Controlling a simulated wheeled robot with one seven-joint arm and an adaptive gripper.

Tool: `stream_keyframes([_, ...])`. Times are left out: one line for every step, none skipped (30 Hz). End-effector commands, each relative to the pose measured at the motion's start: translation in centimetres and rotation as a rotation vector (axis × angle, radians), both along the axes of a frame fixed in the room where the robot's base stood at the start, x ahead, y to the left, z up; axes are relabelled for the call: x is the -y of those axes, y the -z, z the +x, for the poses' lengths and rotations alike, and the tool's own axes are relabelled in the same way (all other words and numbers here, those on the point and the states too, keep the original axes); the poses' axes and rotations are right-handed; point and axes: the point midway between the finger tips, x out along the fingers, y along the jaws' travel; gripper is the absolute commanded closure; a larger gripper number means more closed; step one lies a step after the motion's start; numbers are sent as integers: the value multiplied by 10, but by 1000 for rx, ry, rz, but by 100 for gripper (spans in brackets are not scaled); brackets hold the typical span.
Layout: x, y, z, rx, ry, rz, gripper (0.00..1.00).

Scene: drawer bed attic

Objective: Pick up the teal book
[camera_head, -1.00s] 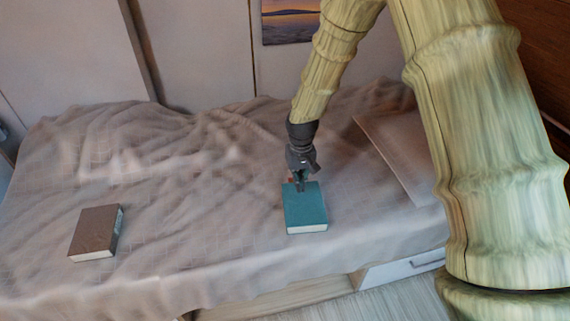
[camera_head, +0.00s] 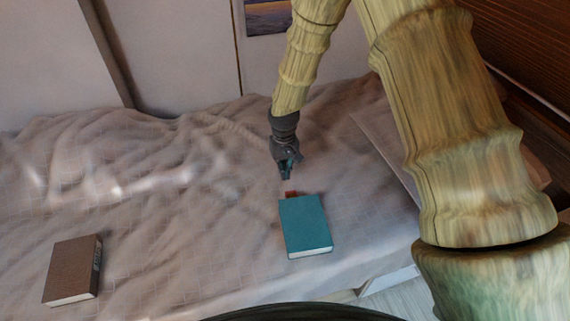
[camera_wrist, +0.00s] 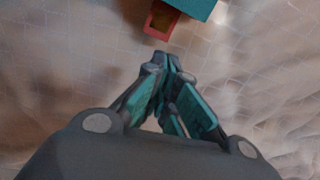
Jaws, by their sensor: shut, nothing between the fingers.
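The teal book (camera_head: 304,224) lies flat on the bed cover, toward the bed's front edge. Its corner also shows at the top of the wrist view (camera_wrist: 200,8). My gripper (camera_head: 286,177) is just behind the book in the head view, apart from it and seemingly a little above the cover. In the wrist view its fingers (camera_wrist: 166,62) are closed together with nothing between them. A small red object (camera_head: 290,194) lies at the book's back edge; in the wrist view it looks like a red open box (camera_wrist: 161,20).
A brown book (camera_head: 72,270) lies on the bed at the left. The bed cover (camera_head: 180,240) is rumpled but clear between the two books. A flat pale panel or pillow (camera_head: 385,150) lies at the right, partly behind my arm. A wall stands behind the bed.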

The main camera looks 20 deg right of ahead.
Motion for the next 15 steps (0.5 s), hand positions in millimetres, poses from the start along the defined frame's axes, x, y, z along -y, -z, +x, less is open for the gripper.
stream_keyframes([0,12,-1,-6,1,0,100])
stream_keyframes([0,16,0,-6,1,0,100])
stream_keyframes([1,22,1,-6,2,0,100])
stream_keyframes([1,26,1,-6,2,1,100])
stream_keyframes([1,30,1,-5,2,1,100])
stream_keyframes([2,35,1,-5,2,0,100])
stream_keyframes([2,39,0,-6,2,0,100])
stream_keyframes([2,43,0,-7,2,0,100])
stream_keyframes([2,47,1,-6,2,0,100])
stream_keyframes([2,51,1,-6,2,0,100])
stream_keyframes([2,55,1,-6,3,0,100])
stream_keyframes([2,59,1,-6,3,1,100])
stream_keyframes([3,56,-5,-6,3,0,100])
stream_keyframes([3,55,-9,-7,3,0,100])
stream_keyframes([3,55,-14,-6,4,0,100])
